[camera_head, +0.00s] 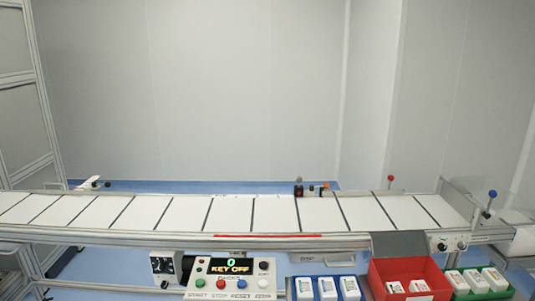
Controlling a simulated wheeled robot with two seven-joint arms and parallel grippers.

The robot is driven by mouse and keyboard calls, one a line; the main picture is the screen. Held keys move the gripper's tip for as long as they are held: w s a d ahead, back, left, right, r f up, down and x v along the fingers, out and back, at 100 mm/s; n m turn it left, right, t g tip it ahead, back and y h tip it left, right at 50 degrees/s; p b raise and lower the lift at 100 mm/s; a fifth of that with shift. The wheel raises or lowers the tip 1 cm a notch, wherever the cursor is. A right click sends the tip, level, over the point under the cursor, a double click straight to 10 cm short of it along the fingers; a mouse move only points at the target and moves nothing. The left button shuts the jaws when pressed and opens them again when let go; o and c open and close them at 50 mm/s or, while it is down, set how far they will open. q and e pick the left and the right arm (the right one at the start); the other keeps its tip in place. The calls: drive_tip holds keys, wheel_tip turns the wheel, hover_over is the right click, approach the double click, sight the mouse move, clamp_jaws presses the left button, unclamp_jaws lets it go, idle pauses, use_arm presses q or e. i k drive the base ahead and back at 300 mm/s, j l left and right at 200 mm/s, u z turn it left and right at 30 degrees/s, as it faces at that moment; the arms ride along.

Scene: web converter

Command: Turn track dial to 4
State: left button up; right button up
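A dial panel (165,264) with a black knob and small marks around it sits under the front of the conveyor, left of the control box. Two more small round knobs (442,246) sit on a light plate at the front right of the conveyor. Their labels are too small to read, so I cannot tell which one is the track dial or what it is set to. The control box (230,281) has several coloured buttons and a display (231,267) reading "0" and "KEY OFF". Neither of my grippers shows in the head view.
A long conveyor (230,214) with white sheets split by dark lines crosses the view. A red bin (390,270), a green tray (506,291) and a blue tray (299,296) hold small white packs at the front. Blue-topped (491,194) and red-topped (390,178) levers stand at right.

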sight(461, 245)
drive_tip(key=z, duration=1.25)
drive_tip(key=i+l+u, duration=0.3)
drive_tip(key=u, duration=0.15)
drive_tip(key=i+l+u, duration=0.25)
drive_tip(key=l+u, duration=0.2)
drive_tip(key=i+l+u, duration=0.15)
drive_tip(key=l+u, duration=0.35)
drive_tip(key=i+l, duration=0.1)
drive_tip(key=l, duration=0.4)
drive_tip(key=i+l, duration=0.15)
drive_tip(key=l, duration=0.35)
drive_tip(key=i+l+u, duration=0.1)
drive_tip(key=l, duration=0.4)
drive_tip(key=i+l, duration=0.1)
drive_tip(key=l, duration=0.4)
drive_tip(key=i+l+u, duration=0.1)
drive_tip(key=l, duration=0.4)
drive_tip(key=i+l, duration=0.1)
drive_tip(key=l, duration=0.45)
